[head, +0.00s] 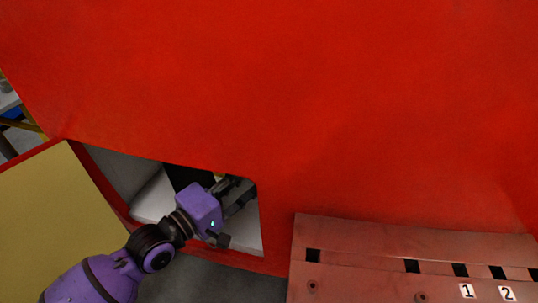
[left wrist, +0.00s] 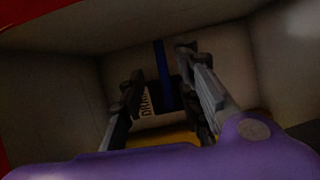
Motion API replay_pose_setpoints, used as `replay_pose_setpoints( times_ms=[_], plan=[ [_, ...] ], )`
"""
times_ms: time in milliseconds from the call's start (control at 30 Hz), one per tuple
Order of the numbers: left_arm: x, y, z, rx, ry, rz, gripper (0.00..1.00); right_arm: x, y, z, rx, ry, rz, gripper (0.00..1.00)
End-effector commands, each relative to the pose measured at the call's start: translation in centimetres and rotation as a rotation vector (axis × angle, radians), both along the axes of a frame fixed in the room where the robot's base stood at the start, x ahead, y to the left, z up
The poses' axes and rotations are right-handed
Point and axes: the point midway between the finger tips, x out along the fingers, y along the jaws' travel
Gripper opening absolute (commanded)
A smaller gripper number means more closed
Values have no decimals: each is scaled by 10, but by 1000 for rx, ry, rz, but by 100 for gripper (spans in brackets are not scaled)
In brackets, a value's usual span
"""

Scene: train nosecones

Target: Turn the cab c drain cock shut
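My left gripper (head: 234,196) reaches into an opening in the red cab wall. In the left wrist view the same gripper (left wrist: 163,100) has its two fingers spread apart, with a gap between them. A narrow upright blue bar (left wrist: 162,70), which looks like the drain cock's handle, shows in that gap. I cannot tell how far beyond the fingertips it is, and nothing looks gripped. A white label (left wrist: 146,102) with dark letters, partly hidden by the left finger, is on the back of the recess. The cock's body is not clearly visible. My right gripper is out of view.
The recess has pale side walls (left wrist: 62,95) close around the gripper and a yellowish strip at the bottom. A yellow panel (head: 50,215) stands left of the opening. A reddish metal ledge (head: 390,262) with dark slots and number labels lies to the right.

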Motion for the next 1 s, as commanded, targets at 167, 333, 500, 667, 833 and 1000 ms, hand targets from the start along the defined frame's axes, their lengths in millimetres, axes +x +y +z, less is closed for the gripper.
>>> replay_pose_setpoints(
  times_ms=[167,333,500,667,833,1000],
  plan=[
    [18,-16,1,-4,0,0,31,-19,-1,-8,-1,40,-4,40],
    [39,-34,1,-3,0,0,31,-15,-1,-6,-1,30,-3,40],
    [53,-45,-1,0,0,1,31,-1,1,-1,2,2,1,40],
    [58,-49,-1,1,0,1,31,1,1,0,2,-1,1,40],
    [58,-49,-1,2,1,1,31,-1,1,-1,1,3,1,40],
    [58,-49,-1,1,0,1,13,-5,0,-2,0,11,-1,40]
  ],
)
